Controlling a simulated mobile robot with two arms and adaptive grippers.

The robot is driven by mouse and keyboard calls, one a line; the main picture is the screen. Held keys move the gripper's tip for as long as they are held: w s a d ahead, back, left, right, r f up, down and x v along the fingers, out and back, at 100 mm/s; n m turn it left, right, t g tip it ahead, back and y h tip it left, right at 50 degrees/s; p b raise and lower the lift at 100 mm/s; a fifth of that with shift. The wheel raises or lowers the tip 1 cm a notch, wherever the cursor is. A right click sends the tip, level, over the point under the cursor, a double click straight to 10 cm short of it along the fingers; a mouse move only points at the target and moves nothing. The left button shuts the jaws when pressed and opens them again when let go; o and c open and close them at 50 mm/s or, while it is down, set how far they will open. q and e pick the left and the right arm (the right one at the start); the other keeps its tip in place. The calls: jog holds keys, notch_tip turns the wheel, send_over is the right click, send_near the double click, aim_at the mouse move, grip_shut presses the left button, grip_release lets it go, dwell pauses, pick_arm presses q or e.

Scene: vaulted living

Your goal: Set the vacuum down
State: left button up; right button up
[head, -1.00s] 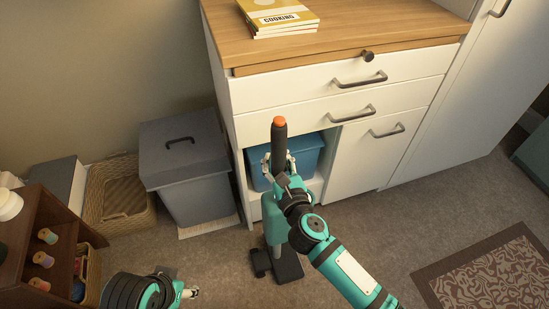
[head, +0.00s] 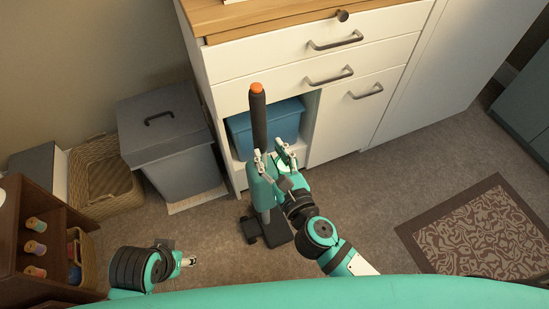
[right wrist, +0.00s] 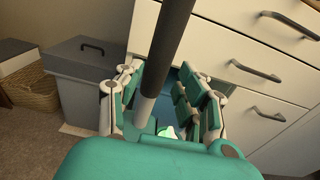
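The vacuum (head: 259,120) is an upright stick with a dark handle, an orange tip, a teal body and a dark foot on the carpet. It stands in front of the white cabinet. In the right wrist view its dark shaft (right wrist: 170,45) crosses the middle of the picture. My right gripper (head: 272,157) is open, its fingers spread beside the lower shaft, just above the teal body. The wrist view shows a gap between the shaft and the right-hand finger. My left gripper (head: 188,262) is low at the left, away from the vacuum; its finger opening is unclear.
The white cabinet (head: 375,120) has drawers and an open compartment holding a blue bin (head: 284,120). A grey lidded bin (head: 175,150), a wicker basket (head: 107,182) and a brown shelf with spools (head: 48,205) stand left. Carpet between the cabinet and the patterned rug (head: 470,228) is clear.

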jog(key=s+a+r+n+g+y, duration=0.1)
jog(key=s+a+r+n+y, duration=0.2)
jog(key=n, duration=0.5)
jog(key=s+a+r+n+g+y, duration=0.1)
jog(key=s+r+n+y, duration=0.25)
jog(key=n, duration=0.45)
jog(key=s+f+n+g, duration=0.45)
jog(key=f+n, duration=0.25)
jog(key=n, duration=0.3)
jog(key=s+d+f+n+g+h, duration=0.3)
jog(key=d+f+h, duration=0.3)
jog(key=d, duration=0.4)
jog(key=s+d+f+n+g+h, duration=0.3)
jog(key=s+d+f+n+h, duration=0.1)
jog(key=d, duration=0.7)
jog(key=shift+s+d+f+n+h, duration=0.25)
jog(key=shift+f+n+h, duration=0.35)
jog(key=shift+f+h, duration=0.35)
jog(key=shift+a+g, duration=0.1)
jog(key=shift+g, duration=0.15)
